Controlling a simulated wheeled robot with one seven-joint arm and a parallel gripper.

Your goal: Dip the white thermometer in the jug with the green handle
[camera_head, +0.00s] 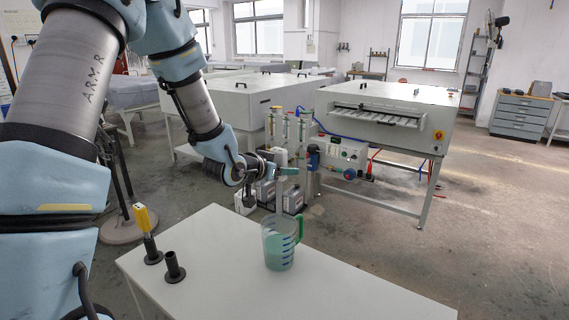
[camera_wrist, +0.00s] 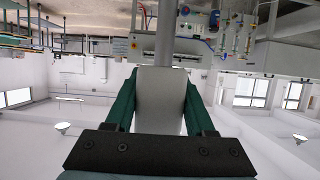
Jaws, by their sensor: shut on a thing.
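My gripper (camera_head: 283,171) is above the white table and shut on the white thermometer (camera_wrist: 160,98). In the wrist view the thermometer's broad white body sits between my green fingers (camera_wrist: 160,80), with its grey stem pointing away from the palm. In the head view the thermometer (camera_head: 280,192) is a pale, thin shape hanging below my gripper, hard to make out against the equipment behind. The clear jug with the green handle (camera_head: 277,249) stands upright on the table, below my gripper. It holds greenish liquid and its handle is on the right. I cannot tell whether the stem tip is inside its rim.
A yellow thermometer (camera_head: 141,217) stands in a black holder at the table's left. An empty black holder (camera_head: 174,268) stands near it. The white table (camera_head: 345,278) is clear right of the jug. Pumps and a large plate processor (camera_head: 385,120) stand behind.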

